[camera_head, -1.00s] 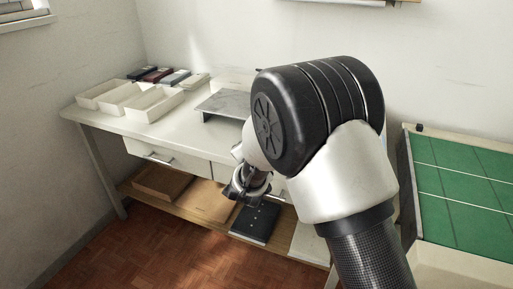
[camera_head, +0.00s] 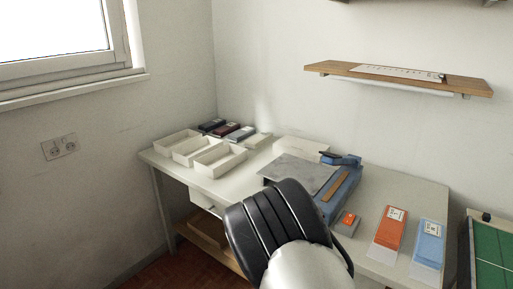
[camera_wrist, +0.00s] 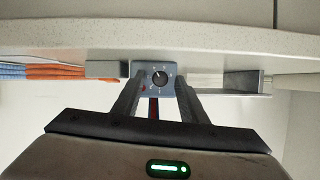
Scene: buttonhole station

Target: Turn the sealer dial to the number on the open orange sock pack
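The sealer (camera_head: 341,192), a blue machine, stands on the table in the head view. In the wrist view, which looks upside down, its blue face (camera_wrist: 144,68) carries a black round dial (camera_wrist: 159,77) with small marks around it. My gripper (camera_wrist: 160,88) is open, its two dark fingers either side of the dial in the picture; I cannot tell whether they touch it. The orange sock pack (camera_head: 388,236) lies right of the sealer with a white label, its number too small to read. My gripper is hidden behind my arm in the head view.
A blue pack (camera_head: 428,245) lies right of the orange one. A small grey item with an orange top (camera_head: 347,222) sits by the sealer. White trays (camera_head: 218,160) and dark packs are at the table's left. A wooden shelf (camera_head: 400,79) hangs above.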

